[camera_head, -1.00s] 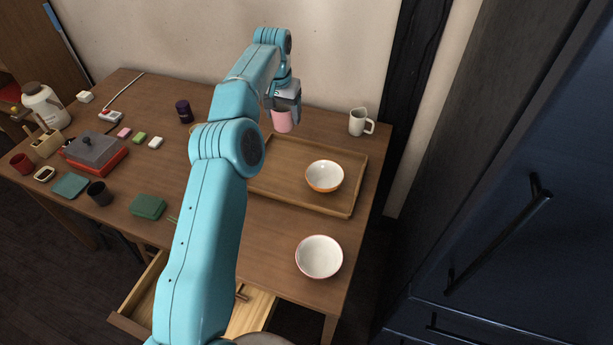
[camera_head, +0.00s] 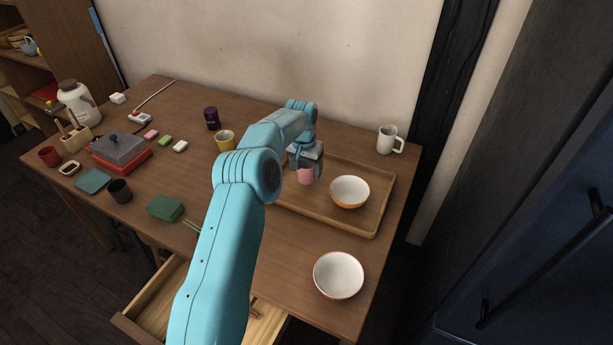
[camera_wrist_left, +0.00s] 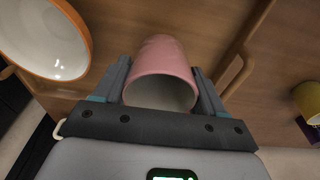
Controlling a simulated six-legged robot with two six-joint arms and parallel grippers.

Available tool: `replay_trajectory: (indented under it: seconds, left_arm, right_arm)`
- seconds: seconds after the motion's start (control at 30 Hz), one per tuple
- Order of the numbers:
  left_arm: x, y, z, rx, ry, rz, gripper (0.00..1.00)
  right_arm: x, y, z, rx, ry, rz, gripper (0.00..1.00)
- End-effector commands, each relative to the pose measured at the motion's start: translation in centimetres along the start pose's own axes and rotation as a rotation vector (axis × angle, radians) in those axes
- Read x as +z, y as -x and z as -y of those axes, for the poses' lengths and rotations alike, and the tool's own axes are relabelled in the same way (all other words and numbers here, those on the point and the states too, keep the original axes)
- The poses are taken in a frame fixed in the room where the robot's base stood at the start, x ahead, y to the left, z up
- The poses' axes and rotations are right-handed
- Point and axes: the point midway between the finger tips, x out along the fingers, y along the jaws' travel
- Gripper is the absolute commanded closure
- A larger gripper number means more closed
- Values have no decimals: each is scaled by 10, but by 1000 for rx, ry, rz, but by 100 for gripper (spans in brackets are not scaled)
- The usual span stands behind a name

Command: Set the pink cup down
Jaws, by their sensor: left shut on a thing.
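The pink cup (camera_head: 306,177) is in my left gripper (camera_head: 304,168), over the left part of the wooden tray (camera_head: 332,221) in the head view. In the left wrist view the pink cup (camera_wrist_left: 162,70) sits between the two fingers of the left gripper (camera_wrist_left: 161,92), which are shut on its sides. Whether the cup's base touches the tray is hard to tell. My right gripper is not in view.
A white bowl with an orange outside (camera_head: 349,191) stands on the tray just right of the cup. Another bowl (camera_head: 338,275) is near the table's front edge. A white mug (camera_head: 388,140) stands behind the tray, a yellow cup (camera_head: 225,140) to the left. An open drawer (camera_head: 160,297) juts out below.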

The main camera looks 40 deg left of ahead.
Motion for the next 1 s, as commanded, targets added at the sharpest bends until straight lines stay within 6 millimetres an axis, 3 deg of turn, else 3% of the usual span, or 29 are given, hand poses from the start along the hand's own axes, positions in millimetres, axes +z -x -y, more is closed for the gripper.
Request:
replay_trajectory:
  seconds: [0.1,0.2,0.6,0.63,0.7,1.0]
  left_arm:
    - [4,-22,0,0,1,3,63]
    - [5,-33,0,0,1,2,63]
    - [6,-39,0,0,1,0,63]
    - [6,-39,0,0,1,0,26]
    - [6,-38,0,0,1,0,4]
    - [6,-36,0,0,1,0,4]
  right_arm:
    - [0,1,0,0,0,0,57]
    - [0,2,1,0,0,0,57]
    - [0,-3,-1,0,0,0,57]
    - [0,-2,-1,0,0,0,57]
    - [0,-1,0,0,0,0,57]
    - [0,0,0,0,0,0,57]
